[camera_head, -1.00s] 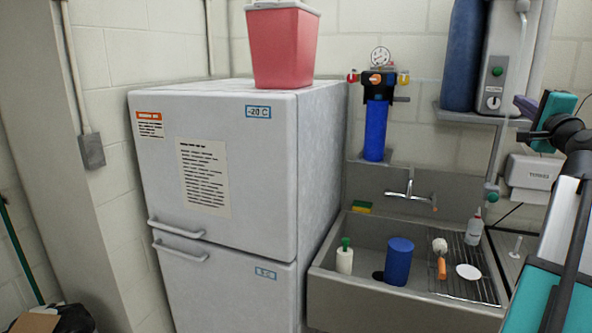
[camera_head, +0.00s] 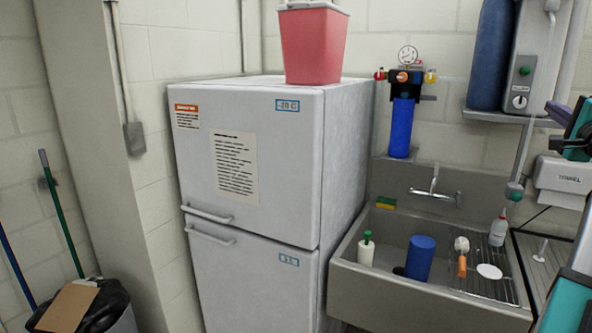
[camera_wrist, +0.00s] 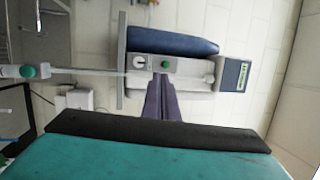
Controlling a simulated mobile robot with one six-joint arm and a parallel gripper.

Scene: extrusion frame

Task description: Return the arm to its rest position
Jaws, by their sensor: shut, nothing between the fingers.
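My arm shows at the right edge of the head view, with teal and dark parts that are cut off by the frame. My gripper (camera_wrist: 162,100) shows in the wrist view as two dark fingers held together, with nothing between them. It points toward a grey wall unit with a dial and green button, and the dark blue cylinder (camera_wrist: 170,41) beside it. The fingers appear clear of both, though the distance is hard to judge.
A grey fridge-freezer (camera_head: 285,190) stands left of a steel sink (camera_head: 420,300) holding a blue cylinder (camera_head: 419,258) and bottles. A red bin (camera_head: 312,45) sits on the fridge. A trash bin with a black bag (camera_head: 108,303) and poles stand at the left. A towel dispenser (camera_head: 563,180) hangs at the right.

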